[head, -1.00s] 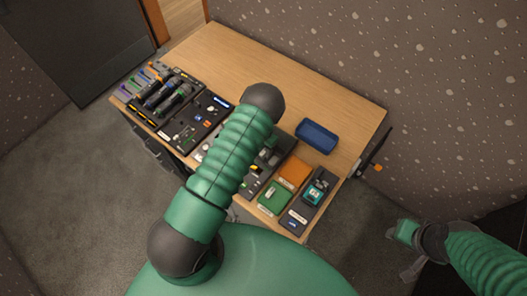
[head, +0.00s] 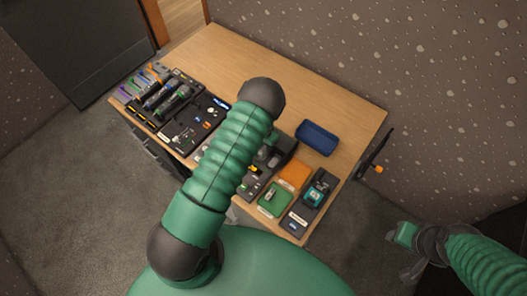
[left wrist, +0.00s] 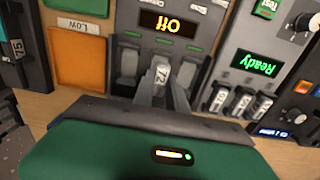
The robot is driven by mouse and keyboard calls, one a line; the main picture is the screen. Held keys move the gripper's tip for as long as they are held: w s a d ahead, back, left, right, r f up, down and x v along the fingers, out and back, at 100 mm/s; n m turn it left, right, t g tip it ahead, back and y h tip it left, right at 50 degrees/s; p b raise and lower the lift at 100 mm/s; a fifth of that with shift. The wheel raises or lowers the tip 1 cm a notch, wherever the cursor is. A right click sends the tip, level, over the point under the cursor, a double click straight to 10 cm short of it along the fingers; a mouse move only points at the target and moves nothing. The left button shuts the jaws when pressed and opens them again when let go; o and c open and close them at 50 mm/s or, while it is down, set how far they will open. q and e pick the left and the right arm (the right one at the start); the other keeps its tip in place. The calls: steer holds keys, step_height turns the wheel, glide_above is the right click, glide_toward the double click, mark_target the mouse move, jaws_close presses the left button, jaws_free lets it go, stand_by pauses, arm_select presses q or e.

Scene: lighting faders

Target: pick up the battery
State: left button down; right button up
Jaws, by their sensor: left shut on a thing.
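The block stands between the fingers, in front of a dark panel (left wrist: 161,45) with an orange "Off" display. I cannot tell whether it is clear of the panel. In the head view my arm hides most of the left gripper and the block. My right gripper (head: 400,264) is off the table at the lower right; its jaw opening is unclear.
On the table (head: 318,90), a blue tray (head: 317,137), an orange pad (head: 293,174) marked "Low" in the wrist view, a green pad (head: 274,200) and a dark device with a teal screen (head: 314,196) sit at the right. Control panels (head: 195,124) fill the left. The back is clear.

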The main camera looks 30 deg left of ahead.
arm_select(q)
steer(key=s+d+r+b, duration=0.1)
steer(key=s+d, duration=0.1)
steer(key=s, duration=0.2)
steer(key=s+d+b, duration=0.1)
steer(key=s+d, duration=0.1)
steer(key=s, duration=0.3)
steer(key=s+d+r+b, duration=0.1)
steer(key=s+d, duration=0.2)
steer(key=s, duration=0.2)
steer(key=shift+s+r, duration=0.15)
steer(key=shift+r, duration=0.15)
steer(key=shift+s+r, duration=0.15)
steer(key=shift+r, duration=0.35)
step_height(320, 180, up, 3)
steer(key=p, duration=0.3)
steer(key=shift+d, duration=0.1)
